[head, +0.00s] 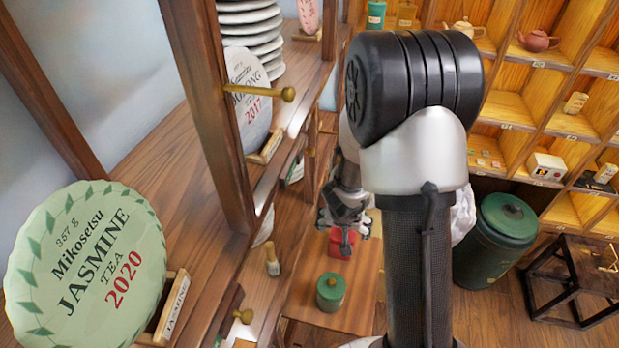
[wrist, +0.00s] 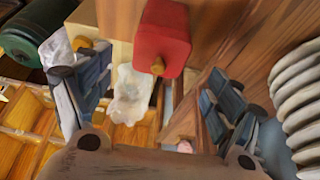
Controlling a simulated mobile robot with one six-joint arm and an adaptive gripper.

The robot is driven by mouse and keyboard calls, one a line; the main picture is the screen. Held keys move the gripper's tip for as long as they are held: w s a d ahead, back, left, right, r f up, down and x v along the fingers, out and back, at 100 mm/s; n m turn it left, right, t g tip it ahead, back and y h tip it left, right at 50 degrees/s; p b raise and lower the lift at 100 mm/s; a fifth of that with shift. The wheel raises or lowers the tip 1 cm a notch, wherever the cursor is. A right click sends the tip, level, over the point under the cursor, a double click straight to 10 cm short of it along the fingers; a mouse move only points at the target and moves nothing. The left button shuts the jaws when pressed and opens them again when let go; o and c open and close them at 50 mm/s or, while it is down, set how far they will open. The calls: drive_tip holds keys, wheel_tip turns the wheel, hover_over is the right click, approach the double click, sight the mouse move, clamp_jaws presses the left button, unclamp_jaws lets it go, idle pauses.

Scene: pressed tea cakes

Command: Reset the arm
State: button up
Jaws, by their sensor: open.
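My gripper (head: 345,218) hangs beside the wooden shelf unit in the head view, partly hidden by my own arm. In the wrist view its two fingers stand wide apart (wrist: 152,95), with nothing held between them. A red box (head: 341,243) lies just below the gripper in the head view. A red box with a yellow knob (wrist: 162,38) also shows in the wrist view, beyond the fingers. A crumpled white thing (wrist: 130,95) shows between the fingers, apparently farther off.
A round jasmine tea cake (head: 85,262) stands tilted at left; another cake (head: 248,95) stands on the shelf by stacked white discs (head: 250,20). A green canister (head: 331,291) stands on the low wooden surface. A green bin (head: 495,240) and dark stool (head: 575,275) stand right.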

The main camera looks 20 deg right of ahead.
drive_tip(key=s+a+r+n+t+y+b, duration=0.2)
drive_tip(key=a+r+n+y+b, duration=0.2)
drive_tip(key=a+r+b, duration=0.6)
drive_tip(key=s+a+r+n+b, duration=0.1)
drive_tip(key=s+b, duration=0.1)
drive_tip(key=s, duration=0.8)
drive_tip(key=s+a+n+g+h+b, duration=0.1)
drive_tip(key=s+b, duration=0.2)
drive_tip(key=s, duration=0.6)
drive_tip(key=shift+s+a+r+n+b, duration=0.25)
drive_tip(key=shift+s+r+n+b, duration=0.05)
drive_tip(key=shift+s+r+n, duration=0.1)
